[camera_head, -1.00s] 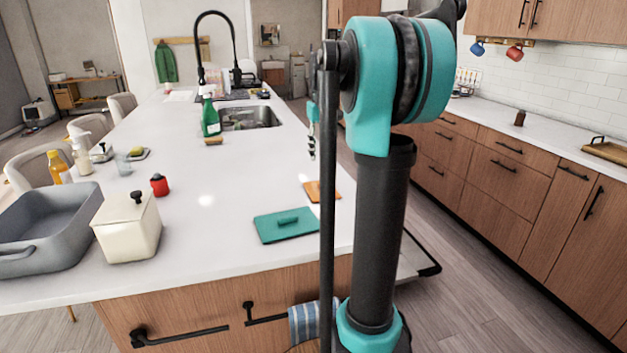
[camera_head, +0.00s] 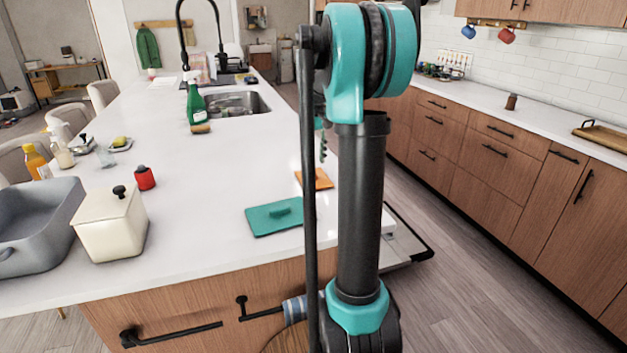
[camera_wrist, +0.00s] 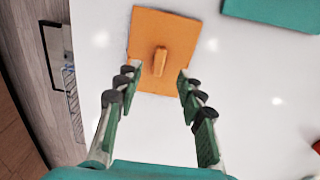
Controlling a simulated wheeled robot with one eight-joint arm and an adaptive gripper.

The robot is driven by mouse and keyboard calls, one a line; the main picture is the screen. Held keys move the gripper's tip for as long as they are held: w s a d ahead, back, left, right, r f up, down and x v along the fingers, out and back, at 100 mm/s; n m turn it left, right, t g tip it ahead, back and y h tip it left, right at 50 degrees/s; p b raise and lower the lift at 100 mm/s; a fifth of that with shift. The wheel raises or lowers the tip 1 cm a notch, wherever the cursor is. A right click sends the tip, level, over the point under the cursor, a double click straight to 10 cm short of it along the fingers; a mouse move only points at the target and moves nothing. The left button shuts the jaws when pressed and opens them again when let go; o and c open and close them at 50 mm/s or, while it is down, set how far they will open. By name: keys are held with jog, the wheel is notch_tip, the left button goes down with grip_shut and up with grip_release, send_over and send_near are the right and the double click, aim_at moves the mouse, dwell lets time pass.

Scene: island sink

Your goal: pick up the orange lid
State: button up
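The orange lid (camera_wrist: 180,40) is a flat square with a small raised handle in its middle. It lies on the white island counter near its edge, and in the wrist view its handle is ahead of and between my fingertips. My gripper (camera_wrist: 157,78) is open and empty, with its fingers spread to either side of the lid's lower part; I cannot tell its exact height above it. In the head view the orange lid (camera_head: 316,179) is partly hidden behind my arm, and my gripper shows only in part behind the arm.
A teal lid (camera_head: 275,216) lies close to the orange one. A cream canister (camera_head: 110,225), a grey basin (camera_head: 40,225) and a red jar (camera_head: 145,178) stand to the left on the counter (camera_head: 200,240). A green bottle (camera_head: 195,105) stands by the sink (camera_head: 235,103).

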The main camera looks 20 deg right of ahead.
aim_at(314, 173)
jog(key=shift+w+f, duration=0.15)
jog(key=shift+f, duration=2.65)
grip_shut()
